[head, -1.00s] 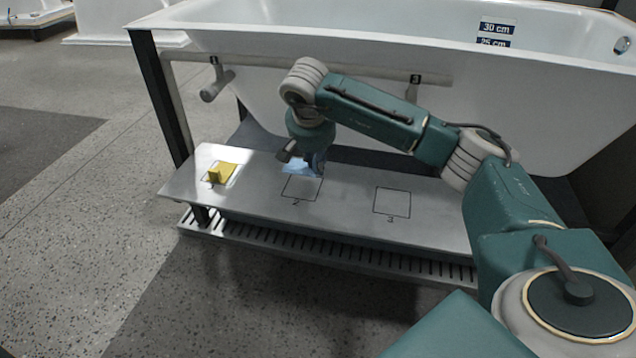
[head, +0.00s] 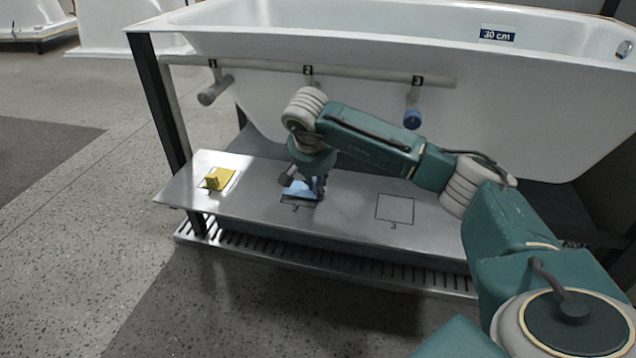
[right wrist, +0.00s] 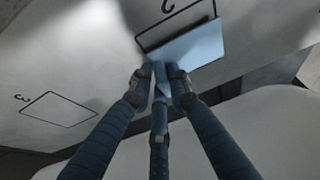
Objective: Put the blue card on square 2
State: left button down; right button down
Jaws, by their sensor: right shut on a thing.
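The blue card (head: 296,189) is at square 2 (head: 300,205) on the metal shelf (head: 350,197), covering part of the outline. In the right wrist view the card (right wrist: 196,45) lies over much of the square, with an outline edge and the number showing beyond it. I cannot tell whether it touches the shelf. My right gripper (head: 318,190) is shut on the card's holding part; its fingers (right wrist: 160,78) meet at the card's edge in the right wrist view. My left gripper is not in view.
A yellow card with a raised grip (head: 218,179) sits on square 1. Square 3 (head: 395,208) is empty. The white bathtub shell (head: 520,110) stands behind.

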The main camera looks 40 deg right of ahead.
jog(key=shift+f, duration=0.35)
jog(key=c, duration=1.6)
grip_release()
jog(key=shift+c, duration=0.2)
jog(key=shift+r, duration=0.1)
